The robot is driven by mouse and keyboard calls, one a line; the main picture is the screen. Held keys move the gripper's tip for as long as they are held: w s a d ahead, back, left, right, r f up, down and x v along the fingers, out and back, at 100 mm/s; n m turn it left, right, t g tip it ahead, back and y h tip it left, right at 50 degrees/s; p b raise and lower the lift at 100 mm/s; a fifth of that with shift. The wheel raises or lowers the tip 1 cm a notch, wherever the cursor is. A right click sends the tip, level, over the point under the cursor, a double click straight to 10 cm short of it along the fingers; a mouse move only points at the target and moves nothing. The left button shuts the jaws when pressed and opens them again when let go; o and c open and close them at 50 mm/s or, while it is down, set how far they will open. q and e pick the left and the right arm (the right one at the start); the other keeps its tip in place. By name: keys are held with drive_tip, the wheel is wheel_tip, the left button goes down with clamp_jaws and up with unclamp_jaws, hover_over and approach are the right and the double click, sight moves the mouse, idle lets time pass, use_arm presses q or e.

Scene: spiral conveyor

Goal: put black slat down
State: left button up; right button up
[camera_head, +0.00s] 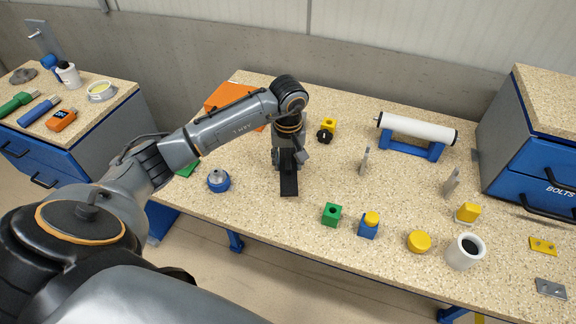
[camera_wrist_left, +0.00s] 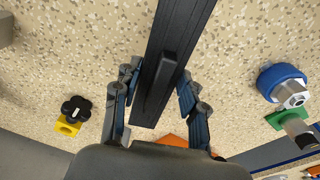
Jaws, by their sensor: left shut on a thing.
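The black slat (camera_head: 289,183) is long and flat, with a raised bar on top. In the left wrist view the slat (camera_wrist_left: 180,40) runs from the top edge down between the fingers. My left gripper (camera_head: 289,158) points down over the table and is shut on the slat; in the wrist view its fingers (camera_wrist_left: 158,95) stand either side of the raised bar. Whether the slat touches the table or hangs just above it I cannot tell. My right gripper is not in view.
On the speckled table (camera_head: 330,255) a blue round part (camera_head: 219,180) stands left of the slat. A green block (camera_head: 331,214) and a blue block (camera_head: 368,226) are at its right front. A white roller (camera_head: 417,130) is at the back right. An orange sheet (camera_head: 232,97) lies behind my arm.

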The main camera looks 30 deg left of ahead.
sight(288, 168)
use_arm(q)
wheel_tip(288, 168, down, 2)
drive_tip(key=shift+f+p, duration=0.2)
drive_tip(key=shift+p, duration=0.55)
drive_tip(key=shift+f, duration=0.3)
drive_tip(key=shift+f+b, duration=0.2)
drive_tip(key=shift+b, duration=0.1)
drive_tip(key=o, duration=1.3)
drive_tip(key=shift+r, duration=0.15)
